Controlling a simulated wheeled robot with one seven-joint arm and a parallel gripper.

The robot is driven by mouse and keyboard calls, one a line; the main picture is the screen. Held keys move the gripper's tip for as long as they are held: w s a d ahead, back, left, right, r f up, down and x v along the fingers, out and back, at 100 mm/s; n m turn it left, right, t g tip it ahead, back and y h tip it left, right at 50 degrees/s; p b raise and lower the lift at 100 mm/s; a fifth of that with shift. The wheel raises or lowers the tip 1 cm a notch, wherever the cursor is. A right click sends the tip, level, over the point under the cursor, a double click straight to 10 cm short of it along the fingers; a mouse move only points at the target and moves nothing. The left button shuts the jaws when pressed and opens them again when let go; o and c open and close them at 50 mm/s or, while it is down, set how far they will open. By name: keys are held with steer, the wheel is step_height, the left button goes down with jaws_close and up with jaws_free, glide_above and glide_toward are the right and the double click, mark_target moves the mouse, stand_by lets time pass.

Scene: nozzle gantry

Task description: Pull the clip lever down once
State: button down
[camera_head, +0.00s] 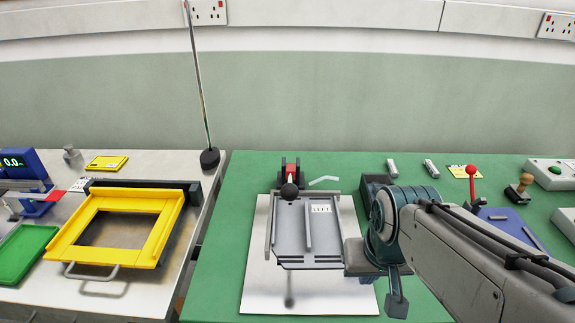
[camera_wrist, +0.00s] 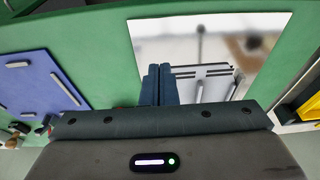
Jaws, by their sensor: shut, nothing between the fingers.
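A grey clip tray (camera_head: 313,230) lies on a glossy white sheet (camera_head: 258,285) in the middle of the green bench. At its back edge is a clip with red and black parts (camera_head: 292,171). A lever with a black ball knob (camera_head: 289,191) shows at the clip; its exact angle is hard to tell. My gripper (camera_head: 397,306) is to the right of the tray's front corner, apart from the lever, pointing down. In the wrist view its two blue fingers (camera_wrist: 158,84) are together and empty, near the sheet and part of the tray (camera_wrist: 205,82). The knob is not clear there.
A red-knobbed lever (camera_head: 471,172) and a wooden-handled stamp (camera_head: 519,187) stand at the right by a blue plate (camera_head: 512,226). A dark box (camera_head: 373,185) is behind my arm. A yellow frame (camera_head: 62,242) and a thin pole (camera_head: 203,95) are left.

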mark_target(290, 189)
steer(key=w+a+r+m+y+p, duration=0.1)
steer(key=w+a+r+p, duration=0.4)
steer(key=w+r, duration=0.5)
steer(key=w+a+r+m+y+p, duration=0.2)
steer(key=w+a+r+y+p, duration=0.2)
steer(key=w+a+r+p, duration=0.2)
steer(key=w+a+r, duration=0.2)
steer(key=w+r, duration=0.2)
steer(key=shift+r+t, duration=0.3)
steer(key=shift+r, duration=0.1)
steer(key=shift+s+d, duration=0.1)
steer(key=s+f+b, duration=0.1)
steer(key=f+b, duration=0.1)
steer(key=s+f+b, duration=0.1)
steer(key=f+b, duration=0.1)
steer(key=f, duration=0.1)
steer(key=s+f+b, duration=0.1)
steer(key=f+b, duration=0.1)
steer(key=f, duration=0.1)
steer(key=shift+s+f+b, duration=0.1)
steer(key=shift+s+b, duration=0.1)
steer(key=shift+b, duration=0.15)
steer(key=shift+f, duration=0.1)
stand_by(0.3)
steer(key=shift+s+f+b, duration=0.15)
steer(key=shift+f+b, duration=0.1)
steer(key=shift+b, duration=0.1)
